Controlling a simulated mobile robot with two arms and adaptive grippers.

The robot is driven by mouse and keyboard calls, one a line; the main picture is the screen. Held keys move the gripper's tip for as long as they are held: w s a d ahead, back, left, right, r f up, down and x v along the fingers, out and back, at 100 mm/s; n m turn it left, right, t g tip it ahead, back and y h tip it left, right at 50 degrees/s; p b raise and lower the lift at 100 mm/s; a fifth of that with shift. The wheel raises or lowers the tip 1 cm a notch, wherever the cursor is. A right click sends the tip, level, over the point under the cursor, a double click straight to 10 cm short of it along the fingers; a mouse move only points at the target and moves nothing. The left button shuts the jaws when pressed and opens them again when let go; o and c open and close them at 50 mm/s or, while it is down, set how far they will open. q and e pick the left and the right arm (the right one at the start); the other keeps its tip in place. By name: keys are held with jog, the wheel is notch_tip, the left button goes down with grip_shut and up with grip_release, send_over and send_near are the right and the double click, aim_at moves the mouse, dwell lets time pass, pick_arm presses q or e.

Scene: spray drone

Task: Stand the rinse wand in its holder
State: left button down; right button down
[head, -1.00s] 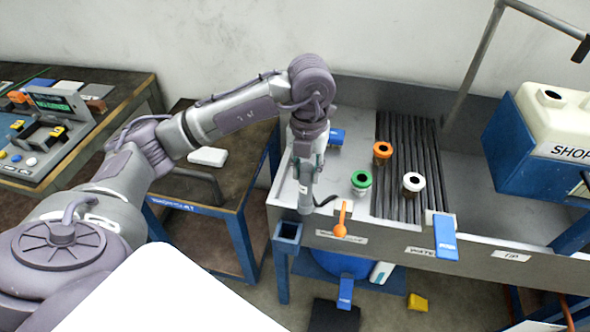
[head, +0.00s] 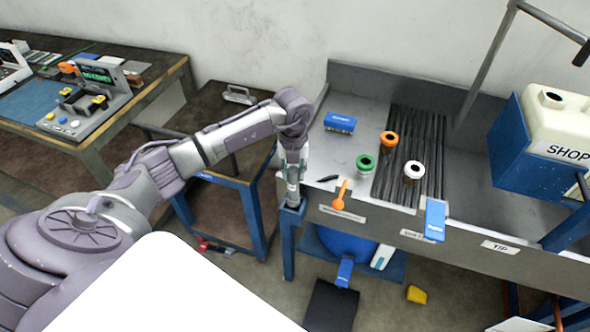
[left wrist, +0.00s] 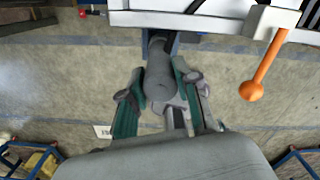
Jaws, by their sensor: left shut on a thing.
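My left gripper (head: 293,186) is shut on the grey rinse wand (left wrist: 160,82), whose rounded body lies between the green-padded fingers (left wrist: 158,95) in the left wrist view. The blue square holder (head: 290,216) is fixed at the left front corner of the sink bench. The gripper is directly above the holder, and the wand's lower end is at its opening. A dark blue part of the holder (left wrist: 174,42) shows behind the wand in the left wrist view. How deep the wand sits inside is hidden. My right gripper is not in view.
An orange lever (head: 341,192) sticks out from the bench front just right of the gripper. A blue-framed cart (head: 255,215) stands close at left.

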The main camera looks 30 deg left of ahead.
aim_at(293, 186)
pick_arm(q)
jog(key=shift+f+b, duration=1.6)
jog(key=shift+f, duration=1.05)
jog(key=shift+f+b, duration=0.4)
jog(key=shift+b, duration=0.05)
jog(key=c, duration=0.8)
grip_release()
jog(key=shift+o, duration=0.2)
